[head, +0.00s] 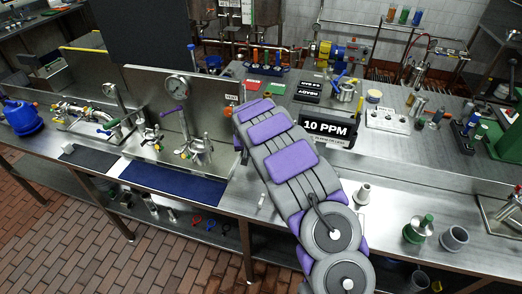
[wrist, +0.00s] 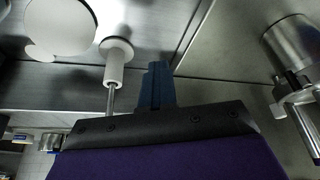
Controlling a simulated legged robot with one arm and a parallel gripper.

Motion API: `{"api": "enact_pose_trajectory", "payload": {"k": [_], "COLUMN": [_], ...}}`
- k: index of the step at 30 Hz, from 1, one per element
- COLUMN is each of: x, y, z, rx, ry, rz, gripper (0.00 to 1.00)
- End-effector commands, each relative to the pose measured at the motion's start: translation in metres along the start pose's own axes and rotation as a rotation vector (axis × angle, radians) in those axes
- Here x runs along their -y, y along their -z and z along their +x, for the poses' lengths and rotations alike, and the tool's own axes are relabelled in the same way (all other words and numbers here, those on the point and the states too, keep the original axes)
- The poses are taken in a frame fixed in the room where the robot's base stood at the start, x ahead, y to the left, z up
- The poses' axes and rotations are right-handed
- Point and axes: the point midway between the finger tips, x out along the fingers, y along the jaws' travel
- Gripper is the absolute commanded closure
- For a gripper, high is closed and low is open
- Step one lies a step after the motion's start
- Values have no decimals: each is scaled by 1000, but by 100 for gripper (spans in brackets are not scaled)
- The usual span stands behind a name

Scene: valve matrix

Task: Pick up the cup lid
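I cannot surely tell which thing is the cup lid. In the wrist view a pale round disc (wrist: 60,25) is at the top left. Beside it is a pale grey flanged piece (wrist: 116,62) with a thin metal rod below it. My gripper (wrist: 157,85) shows there as a dark blue finger beyond a dark plate and purple body, just right of the flanged piece and apparently apart from it. I see nothing held, and its opening is unclear. In the head view my purple and grey arm hides most of the gripper. A small grey flanged piece (head: 363,195) stands right of the arm.
On the right of the steel counter (head: 390,220) stand a green-based metal vessel (head: 418,230) and a grey cup (head: 455,238). A "10 PPM" sign (head: 327,128) is behind the arm. Gauges and valves (head: 185,115) stand to the left, near a dark blue mat (head: 175,182).

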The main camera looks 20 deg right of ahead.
Motion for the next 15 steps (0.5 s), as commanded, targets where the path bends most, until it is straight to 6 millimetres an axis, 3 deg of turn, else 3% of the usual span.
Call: {"api": "enact_pose_trajectory", "payload": {"k": [6, 15], "x": [16, 18], "y": [3, 3], "z": [1, 1], "rx": [-2, -1], "ry": [-1, -1], "rz": [0, 1], "gripper": [100, 100]}}
